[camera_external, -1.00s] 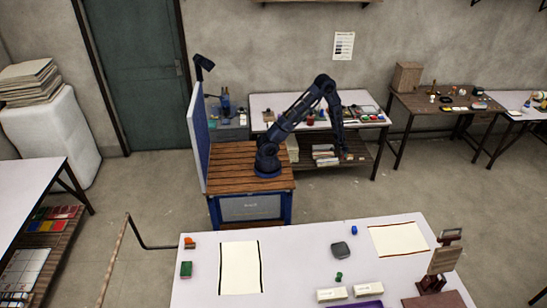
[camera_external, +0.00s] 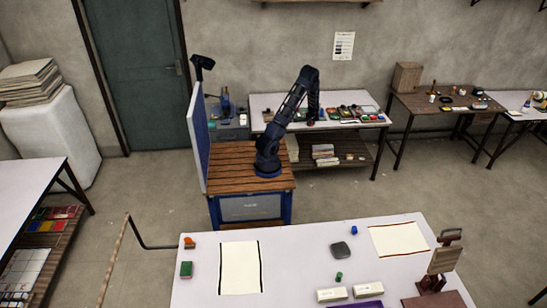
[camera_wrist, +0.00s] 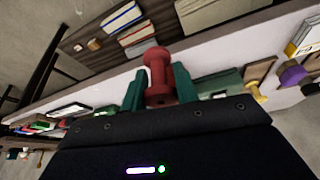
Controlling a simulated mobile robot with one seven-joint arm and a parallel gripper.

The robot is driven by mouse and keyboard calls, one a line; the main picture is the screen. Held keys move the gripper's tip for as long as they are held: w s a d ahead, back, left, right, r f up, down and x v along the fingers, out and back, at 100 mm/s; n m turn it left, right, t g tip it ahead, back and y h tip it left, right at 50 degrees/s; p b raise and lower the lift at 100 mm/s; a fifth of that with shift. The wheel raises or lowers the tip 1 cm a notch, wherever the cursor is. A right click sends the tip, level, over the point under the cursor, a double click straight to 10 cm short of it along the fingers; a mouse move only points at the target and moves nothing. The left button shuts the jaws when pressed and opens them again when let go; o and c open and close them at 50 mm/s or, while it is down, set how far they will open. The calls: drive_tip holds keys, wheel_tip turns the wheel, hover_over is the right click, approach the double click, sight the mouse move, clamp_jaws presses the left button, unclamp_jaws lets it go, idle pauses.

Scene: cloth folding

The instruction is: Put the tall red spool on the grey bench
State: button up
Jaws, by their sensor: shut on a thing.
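The red spool (camera_wrist: 157,72) stands out between the two green fingers in the wrist view. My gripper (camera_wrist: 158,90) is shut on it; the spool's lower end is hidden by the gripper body. In the external view my gripper (camera_external: 313,119) hangs from the bent arm, by the front of the pale-topped table against the wall. The spool is too small to make out clearly there. A small grey-topped bench (camera_external: 240,131) stands left of that table, partly behind my base, with a blue item on it.
The pale-topped table (camera_external: 262,101) carries several small items, with books (camera_wrist: 122,20) on its lower shelf. A brown table (camera_external: 415,104) stands to its right. A blue upright panel (camera_external: 197,140) rises left of my arm. The floor (camera_external: 350,195) in front is clear.

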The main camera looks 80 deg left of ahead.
drive_tip(key=s+a+r+n+g, duration=0.1)
drive_tip(key=s+a+r+n, duration=0.1)
drive_tip(key=s+a, duration=0.45)
drive_tip(key=s+a+r+n+g, duration=0.1)
drive_tip(key=s+a+r+n, duration=0.15)
drive_tip(key=s+a, duration=0.4)
wheel_tip(320, 180, up, 14)
drive_tip(key=n+g+h, duration=0.3)
drive_tip(key=n, duration=1)
hover_over(234, 120)
drive_tip(key=w, duration=0.1)
drive_tip(key=shift+n, duration=0.25)
wheel_tip(234, 120, down, 20)
drive_tip(key=shift+w+d+r, duration=0.1)
drive_tip(key=shift+d, duration=0.05)
drive_tip(key=o, duration=0.9)
drive_tip(key=shift+o, duration=0.2)
